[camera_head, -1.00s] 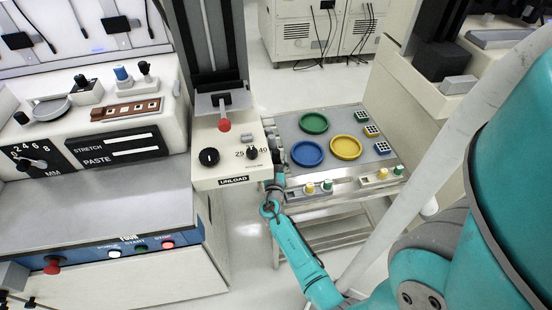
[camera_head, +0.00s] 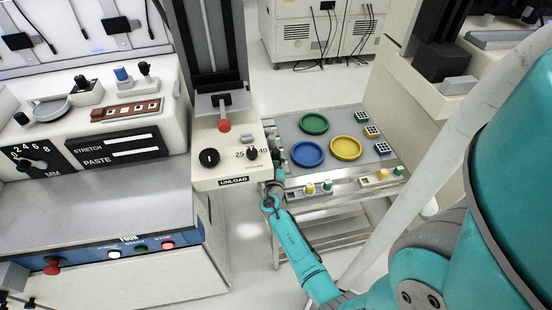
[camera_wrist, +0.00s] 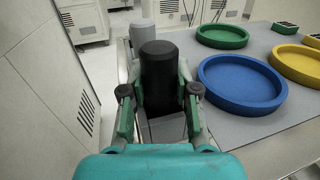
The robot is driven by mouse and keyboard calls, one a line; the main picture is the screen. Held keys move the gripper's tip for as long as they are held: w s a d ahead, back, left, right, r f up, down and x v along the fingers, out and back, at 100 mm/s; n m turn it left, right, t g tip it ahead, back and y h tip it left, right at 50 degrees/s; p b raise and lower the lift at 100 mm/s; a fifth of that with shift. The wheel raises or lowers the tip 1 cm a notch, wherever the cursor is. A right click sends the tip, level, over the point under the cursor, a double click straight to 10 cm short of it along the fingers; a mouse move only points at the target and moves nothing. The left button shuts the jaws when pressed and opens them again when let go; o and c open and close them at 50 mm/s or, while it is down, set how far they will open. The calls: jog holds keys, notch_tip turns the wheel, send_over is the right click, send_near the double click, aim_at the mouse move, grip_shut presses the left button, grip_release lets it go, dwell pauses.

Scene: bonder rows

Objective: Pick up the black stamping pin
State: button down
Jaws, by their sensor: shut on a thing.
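The black stamping pin (camera_wrist: 159,72) stands upright between the fingers of my gripper (camera_wrist: 161,88) in the wrist view. The fingers are shut on it from both sides. A grey block (camera_wrist: 166,127) shows just below the pin on the near side; I cannot tell whether the pin touches it. In the head view my gripper (camera_head: 275,165) is at the left edge of the cart, beside the unload panel, and the pin is hard to make out there.
The cart top (camera_head: 352,122) holds a green tray (camera_head: 314,123), a blue tray (camera_head: 308,154) and a yellow tray (camera_head: 345,148). Holders with yellow and green pegs (camera_head: 381,177) line its front. The unload panel (camera_head: 228,172) stands close left of my gripper.

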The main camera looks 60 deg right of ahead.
aim_at(276, 151)
notch_tip(276, 151, up, 7)
jog(key=shift+f, duration=0.15)
jog(key=s+a, duration=1.1)
jog(key=a, duration=0.2)
jog(key=shift+s+a, duration=0.35)
jog(key=c, duration=1.4)
grip_release()
jog(key=shift+c, duration=0.2)
grip_shut()
